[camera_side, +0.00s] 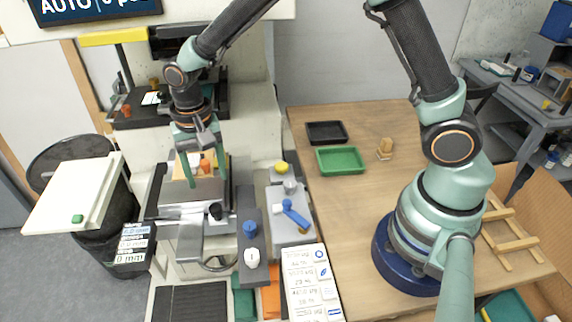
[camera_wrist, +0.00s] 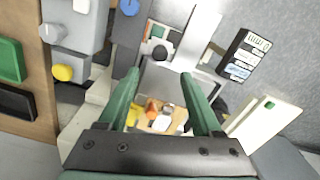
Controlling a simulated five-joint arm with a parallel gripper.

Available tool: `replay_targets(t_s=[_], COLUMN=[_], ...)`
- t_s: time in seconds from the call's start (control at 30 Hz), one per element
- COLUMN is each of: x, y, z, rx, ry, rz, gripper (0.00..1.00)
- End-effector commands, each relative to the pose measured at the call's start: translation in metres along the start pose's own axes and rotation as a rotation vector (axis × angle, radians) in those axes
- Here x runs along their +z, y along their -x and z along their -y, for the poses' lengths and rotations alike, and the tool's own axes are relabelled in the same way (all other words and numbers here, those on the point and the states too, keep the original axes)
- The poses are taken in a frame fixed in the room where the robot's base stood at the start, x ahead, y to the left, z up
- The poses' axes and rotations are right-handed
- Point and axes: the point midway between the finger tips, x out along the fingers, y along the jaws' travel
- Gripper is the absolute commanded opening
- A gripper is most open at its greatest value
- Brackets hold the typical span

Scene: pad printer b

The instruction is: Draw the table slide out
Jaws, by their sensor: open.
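The silver table slide (camera_side: 205,192) of the pad printer lies in the lower middle of the machine in the side view. A tan fixture with orange and white parts (camera_wrist: 160,118) sits at its rear, between my fingers in the wrist view. A black ball knob (camera_side: 215,211) stands at the slide's front; it also shows in the wrist view (camera_wrist: 160,52). My gripper (camera_side: 208,171) points down over the slide with its green fingers apart and nothing between them. In the wrist view my gripper (camera_wrist: 160,75) has its fingertips just short of the knob; I cannot tell the height gap.
A grey panel with a blue lever (camera_side: 293,212) and yellow knob (camera_side: 281,168) stands to the right. A blue knob (camera_side: 250,228) stands closer to the slide. Green (camera_side: 341,172) and black (camera_side: 326,121) trays lie on the wooden table.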

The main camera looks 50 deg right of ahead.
Motion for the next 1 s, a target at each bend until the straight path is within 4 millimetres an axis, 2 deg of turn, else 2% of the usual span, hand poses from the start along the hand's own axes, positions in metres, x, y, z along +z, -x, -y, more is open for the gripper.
replay_targets(t_s=[0.03, 0.2, 0.4, 0.6, 0.93, 1.0], x=[0.001, 0.001, 0.001, 0.001, 0.001, 0.001], y=[-0.012, -0.045, -0.076, -0.091, -0.094, -0.093], z=[-0.001, -0.001, -0.001, -0.001, 0.0, 0.0], rx=[0.005, 0.005, 0.003, 0.001, 0.0, 0.0], ry=[0.001, 0.002, 0.003, 0.003, 0.003, 0.003], rz=[0.004, 0.004, 0.002, 0.001, 0.0, 0.0], gripper=[0.66, 0.66, 0.66, 0.66, 0.66, 0.4])
